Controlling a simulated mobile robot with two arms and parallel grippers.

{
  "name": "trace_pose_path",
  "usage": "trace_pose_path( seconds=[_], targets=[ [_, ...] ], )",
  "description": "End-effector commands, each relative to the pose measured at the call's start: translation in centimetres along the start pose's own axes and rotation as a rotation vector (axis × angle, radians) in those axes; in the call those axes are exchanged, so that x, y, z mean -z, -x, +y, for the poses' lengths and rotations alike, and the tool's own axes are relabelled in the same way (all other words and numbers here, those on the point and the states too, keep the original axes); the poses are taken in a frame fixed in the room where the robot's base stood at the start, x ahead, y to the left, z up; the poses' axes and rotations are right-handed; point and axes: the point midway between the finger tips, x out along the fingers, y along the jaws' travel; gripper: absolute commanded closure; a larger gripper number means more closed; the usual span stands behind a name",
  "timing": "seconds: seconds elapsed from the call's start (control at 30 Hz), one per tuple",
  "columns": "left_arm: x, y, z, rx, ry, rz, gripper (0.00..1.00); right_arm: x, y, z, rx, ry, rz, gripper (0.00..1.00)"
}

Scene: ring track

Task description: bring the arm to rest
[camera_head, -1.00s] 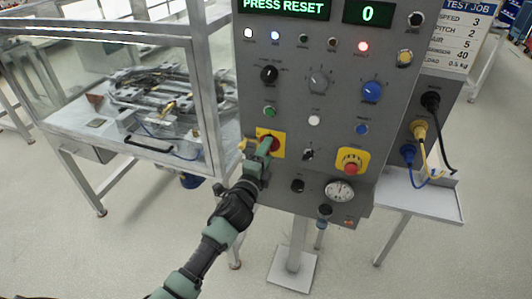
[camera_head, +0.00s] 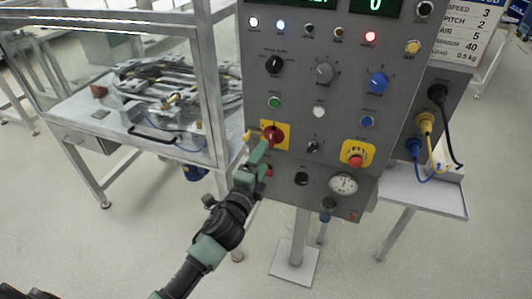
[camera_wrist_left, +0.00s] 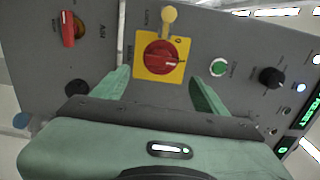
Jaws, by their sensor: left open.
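My left gripper (camera_head: 262,157) is open and empty, in front of the grey control panel (camera_head: 325,110). Just beyond its fingertips is a red rotary switch (camera_head: 274,136) on a yellow plate. In the left wrist view the red switch (camera_wrist_left: 160,57) shows clear between and beyond the two spread green fingers (camera_wrist_left: 163,88). The fingers look apart from the switch. My right gripper is in neither view.
A red emergency button (camera_head: 355,160), gauge (camera_head: 343,184) and plugged cables (camera_head: 426,124) are on the panel's right side. A glass-walled cabinet with a ring track (camera_head: 170,88) stands at left. Open floor (camera_head: 120,235) lies below.

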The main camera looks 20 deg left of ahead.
Motion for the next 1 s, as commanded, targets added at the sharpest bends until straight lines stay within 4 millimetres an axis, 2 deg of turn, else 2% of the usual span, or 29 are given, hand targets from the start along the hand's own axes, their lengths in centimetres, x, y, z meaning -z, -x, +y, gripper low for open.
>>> trace_pose_path(
  seconds=[0.1,0.53,0.6,0.67,0.77,0.87,0.9,0.97,1.0],
  targets=[
    [0.0,0.6,0.0,0.0,0.0,0.0,0.27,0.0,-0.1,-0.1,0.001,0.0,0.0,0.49],
    [0.0,0.7,0.0,0.0,0.0,0.0,0.27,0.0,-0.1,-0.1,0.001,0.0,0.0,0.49],
    [-0.1,0.7,0.5,-0.01,0.007,-0.001,0.27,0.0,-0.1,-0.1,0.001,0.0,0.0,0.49],
    [-0.1,0.7,1.8,-0.035,0.026,-0.002,0.27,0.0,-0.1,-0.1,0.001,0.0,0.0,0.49],
    [-0.3,1.1,6.4,-0.122,0.093,-0.01,0.27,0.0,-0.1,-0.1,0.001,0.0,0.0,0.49],
    [-0.6,2.5,13.2,-0.252,0.199,-0.032,0.27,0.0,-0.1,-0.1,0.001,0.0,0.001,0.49],
    [-0.7,3.4,16.2,-0.309,0.248,-0.046,0.27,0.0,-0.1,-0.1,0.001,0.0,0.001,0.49],
    [-0.9,5.0,20.6,-0.393,0.323,-0.073,0.27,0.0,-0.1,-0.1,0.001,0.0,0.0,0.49],
    [-1.0,6.3,23.4,-0.448,0.372,-0.095,0.27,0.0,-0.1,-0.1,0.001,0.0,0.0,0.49]
  ],
)
